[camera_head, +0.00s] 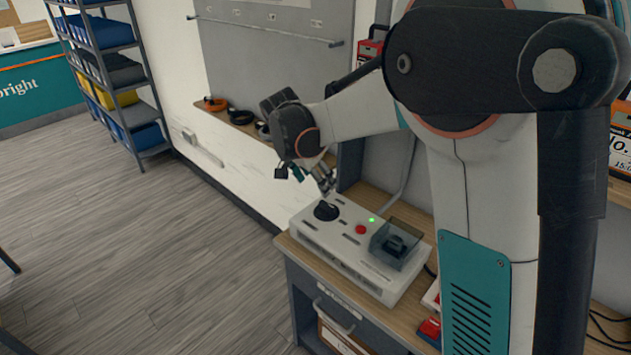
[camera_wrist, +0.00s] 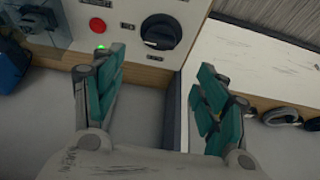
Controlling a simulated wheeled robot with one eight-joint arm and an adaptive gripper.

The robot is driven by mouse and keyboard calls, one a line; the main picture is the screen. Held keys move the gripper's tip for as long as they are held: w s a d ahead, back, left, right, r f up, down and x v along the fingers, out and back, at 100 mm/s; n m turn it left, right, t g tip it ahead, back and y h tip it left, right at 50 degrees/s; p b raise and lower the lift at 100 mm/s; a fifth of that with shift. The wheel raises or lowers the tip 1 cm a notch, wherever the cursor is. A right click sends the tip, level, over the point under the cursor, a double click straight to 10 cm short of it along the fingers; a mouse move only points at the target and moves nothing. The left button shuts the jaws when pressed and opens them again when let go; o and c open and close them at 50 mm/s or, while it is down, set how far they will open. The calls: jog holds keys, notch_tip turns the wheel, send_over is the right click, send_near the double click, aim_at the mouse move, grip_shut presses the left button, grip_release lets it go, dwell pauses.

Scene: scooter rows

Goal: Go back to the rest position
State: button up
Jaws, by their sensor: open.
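My gripper (camera_head: 324,182) is above the back left part of a white control box (camera_head: 335,255), close to its black knob (camera_head: 326,211). In the wrist view, my gripper (camera_wrist: 158,75) has its two teal-padded fingers wide apart with nothing between them. Beyond the fingers, the wrist view shows the knob (camera_wrist: 162,32), the red button (camera_wrist: 97,25) and a lit green light (camera_wrist: 100,47). In the head view my arm is bent, stretched out over the bench and covers part of the scene.
The box stands on a wooden bench (camera_head: 285,243) with a grey drawer unit below. A clear cover (camera_head: 398,245) encloses a black part on the box. A wall ledge (camera_head: 238,122) holds rings. Blue-bin shelving (camera_head: 115,70) is at far left. The floor (camera_head: 130,240) at left is clear.

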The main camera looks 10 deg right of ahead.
jog(key=s+d+r+n+t+y, duration=0.1)
jog(key=s+d+r+n, duration=0.15)
jog(key=s+r, duration=0.45)
jog(key=s+d+n+t+y, duration=0.1)
jog(key=s+n, duration=0.8)
jog(key=s, duration=1.4)
jog(key=shift+s+t+y, duration=0.25)
jog(key=shift+t+y, duration=0.55)
jog(key=shift+t, duration=0.5)
jog(key=shift+d, duration=0.1)
